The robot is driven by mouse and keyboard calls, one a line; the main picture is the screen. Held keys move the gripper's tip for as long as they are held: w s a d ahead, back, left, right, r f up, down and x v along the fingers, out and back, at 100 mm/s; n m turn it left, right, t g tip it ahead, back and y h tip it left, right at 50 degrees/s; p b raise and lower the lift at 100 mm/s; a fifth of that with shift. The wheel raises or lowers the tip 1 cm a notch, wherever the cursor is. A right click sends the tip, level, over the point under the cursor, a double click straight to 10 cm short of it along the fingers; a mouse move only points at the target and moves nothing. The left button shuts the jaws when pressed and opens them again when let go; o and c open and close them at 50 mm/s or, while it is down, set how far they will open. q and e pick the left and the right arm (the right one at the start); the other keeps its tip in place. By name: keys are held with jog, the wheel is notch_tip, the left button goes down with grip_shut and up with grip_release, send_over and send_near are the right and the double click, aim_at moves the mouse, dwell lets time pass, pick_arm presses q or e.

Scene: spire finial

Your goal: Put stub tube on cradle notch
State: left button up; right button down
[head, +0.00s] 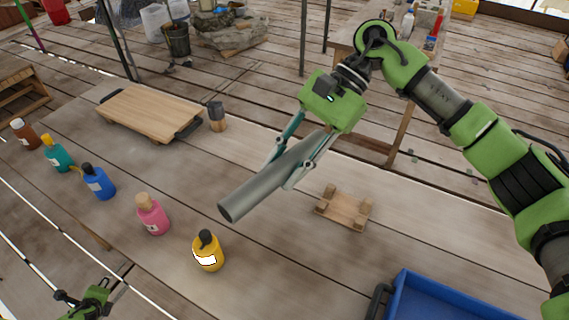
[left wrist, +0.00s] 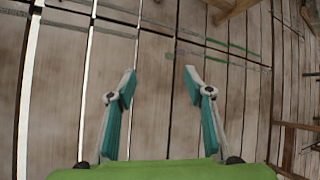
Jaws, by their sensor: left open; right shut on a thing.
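The stub tube (head: 264,186) is a grey metal cylinder, held tilted with its open end toward the lower left. My right gripper (head: 284,166) is shut on it, and it appears to be above the table. The cradle notch (head: 343,207) is a small wooden stand with raised end blocks on the table, to the right of the tube and apart from it. My left gripper (head: 112,287) is at the lower left corner of the head view, away from the tube and cradle. In the left wrist view the left gripper (left wrist: 160,80) is open and empty over floor planks.
Several bottles stand along the table's left side, with the yellow one (head: 208,251) nearest the tube. A wooden board (head: 150,110) and a mallet-like tool (head: 217,117) lie at the back. A blue tray (head: 440,300) is at the lower right. The table around the cradle is clear.

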jog(key=shift+w+d+f+m, duration=0.15)
jog(key=shift+d+f+m, duration=0.1)
jog(key=shift+d+m, duration=0.2)
pick_arm(q)
jog(key=s+d+f+n+g+h, duration=0.1)
jog(key=s+d+f+n, duration=0.4)
jog(key=d, duration=0.8)
jog(key=s+d+f+n+g+h, duration=0.2)
jog(key=s+d+f+n, duration=0.4)
jog(key=s+d, duration=0.6)
jog(key=s+d+f+n+g+h, duration=0.2)
jog(key=s+d+f+n, duration=0.3)
jog(key=d, duration=0.9)
jog(key=shift+s+d+f+n, duration=0.25)
jog(key=shift+s+d+n, duration=0.15)
jog(key=shift+s, duration=1.3)
pick_arm(e)
jog(key=w+d+r+m+t+h, duration=0.2)
jog(key=d+m+t, duration=0.3)
jog(key=d+m, duration=0.2)
jog(key=w+d+r+m+t+h, duration=0.1)
jog(key=d+m+t, duration=0.4)
jog(key=m, duration=0.5)
jog(key=w+d+r+m+t+h, duration=0.2)
jog(key=d+r+m+t+h, duration=0.1)
jog(key=d+m, duration=0.5)
jog(key=shift+w+d+t+h, duration=0.35)
jog(key=shift+d+t+h, duration=0.15)
jog(key=shift+d+t, duration=0.55)
